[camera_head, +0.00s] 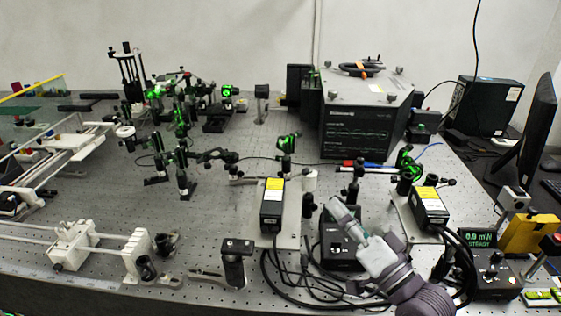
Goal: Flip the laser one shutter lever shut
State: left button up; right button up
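My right gripper (342,212) reaches in from the bottom right, its fingertips above the back part of a black control box (338,249). Its finger opening is too small to make out. Two black laser boxes with yellow labels stand on light plates: one to the left of the gripper (271,208), one to its right (430,207). I cannot tell which is laser one. No shutter lever can be clearly told apart at this size; the gripper and wrist hide part of the control box. My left gripper is not in view.
A green display (479,239) reads about 0.9 mW, STEADY. Black cables (285,275) loop along the front edge. Green-lit optic mounts (182,150) crowd the back left. A large black spectrometer box (362,115) stands behind.

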aim_at(298, 174)
jog(key=w+a, duration=0.2)
jog(key=w, duration=0.1)
jog(key=w+a+p, duration=0.1)
jog(key=w+a, duration=0.4)
jog(key=w, duration=0.1)
jog(key=shift+w+a+r+p, duration=0.1)
jog(key=shift+w+a+p, duration=0.2)
jog(key=shift+w, duration=0.05)
jog(key=shift+w+a+r, duration=0.15)
jog(key=shift+w+a, duration=0.2)
jog(key=shift+w, duration=0.1)
jog(key=shift+w+a, duration=0.1)
jog(key=shift+w, duration=0.05)
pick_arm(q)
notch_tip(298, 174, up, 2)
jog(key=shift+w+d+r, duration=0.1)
pick_arm(e)
grip_shut()
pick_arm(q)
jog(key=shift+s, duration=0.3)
